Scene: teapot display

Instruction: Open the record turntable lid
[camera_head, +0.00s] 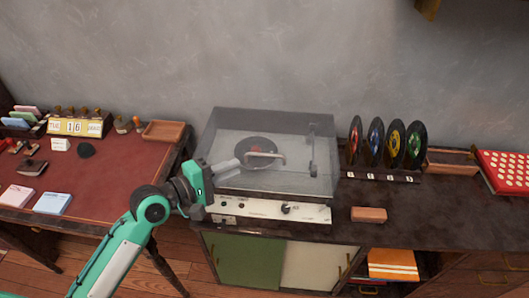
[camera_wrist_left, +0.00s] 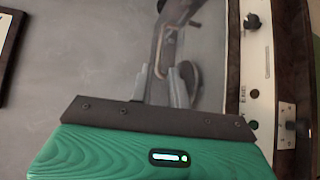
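The record turntable (camera_head: 265,208) stands on a dark cabinet, with a white control panel and knobs along its front. Its clear lid (camera_head: 225,125) is down over a black record (camera_head: 256,145). A pale handle-like bar (camera_head: 265,156) shows over the record; in the left wrist view a bar (camera_wrist_left: 159,62) lies just beyond my fingertips. My left gripper (camera_head: 238,163) is at the lid's left side, fingers pointing right toward the bar. In the left wrist view its fingers (camera_wrist_left: 160,78) are apart with nothing clearly held. Contact with the lid cannot be told. My right gripper is not in view.
A rack of several coloured records (camera_head: 388,142) stands right of the turntable. A small brown block (camera_head: 369,214) lies in front of it. A red-topped desk (camera_head: 110,175) with a calendar and cards is at left. The wall is behind.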

